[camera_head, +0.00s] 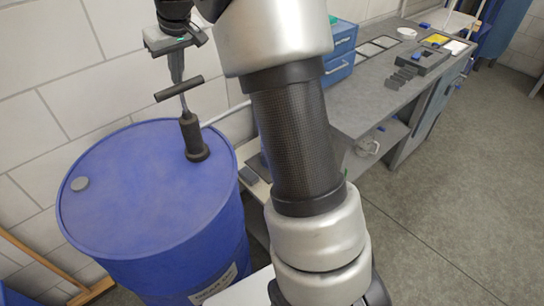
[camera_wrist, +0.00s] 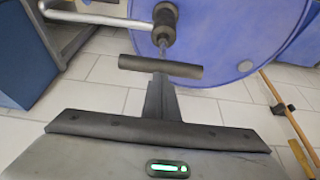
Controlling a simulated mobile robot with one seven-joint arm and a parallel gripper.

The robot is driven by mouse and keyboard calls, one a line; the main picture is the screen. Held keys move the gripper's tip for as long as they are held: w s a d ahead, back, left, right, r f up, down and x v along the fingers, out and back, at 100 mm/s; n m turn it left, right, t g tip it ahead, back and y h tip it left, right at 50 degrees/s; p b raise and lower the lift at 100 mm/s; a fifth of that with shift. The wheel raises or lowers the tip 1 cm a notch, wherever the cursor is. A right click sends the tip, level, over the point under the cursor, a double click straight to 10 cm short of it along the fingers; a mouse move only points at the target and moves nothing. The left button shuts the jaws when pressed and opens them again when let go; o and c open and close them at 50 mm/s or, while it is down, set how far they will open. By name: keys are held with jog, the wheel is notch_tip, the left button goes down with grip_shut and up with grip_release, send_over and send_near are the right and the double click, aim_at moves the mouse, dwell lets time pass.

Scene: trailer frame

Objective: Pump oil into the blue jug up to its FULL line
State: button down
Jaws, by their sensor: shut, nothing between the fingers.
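A blue oil drum (camera_head: 150,205) stands against the wall at the left. A dark hand pump (camera_head: 193,140) rises from its top, with a black T-handle (camera_head: 180,89) on a thin raised rod. My gripper (camera_head: 177,76) is shut and empty, pointing down close above the handle. In the wrist view my fingers (camera_wrist: 160,98) line up with the middle of the T-handle (camera_wrist: 160,67); I cannot tell whether they touch it. The pump's grey spout (camera_wrist: 95,19) runs left in the wrist view. I cannot make out the blue jug; my arm hides part of the bench.
A grey workbench (camera_head: 375,105) runs along the wall, with blue drawers (camera_head: 340,50) and a tool tray (camera_head: 423,59) on it. The floor (camera_head: 450,200) at right is clear.

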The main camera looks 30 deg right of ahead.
aim_at(180, 86)
jog(key=shift+s+f+b, duration=0.1)
jog(key=shift+f+b, duration=0.75)
jog(key=shift+f, duration=0.75)
notch_tip(180, 86, up, 11)
jog(key=p, duration=0.8)
jog(key=shift+f, duration=0.2)
jog(key=shift+f, duration=0.1)
jog(key=shift+f+b, duration=3.55)
jog(key=shift+f, duration=1.65)
jog(key=shift+r, duration=0.2)
notch_tip(180, 86, up, 10)
jog(key=p, duration=0.8)
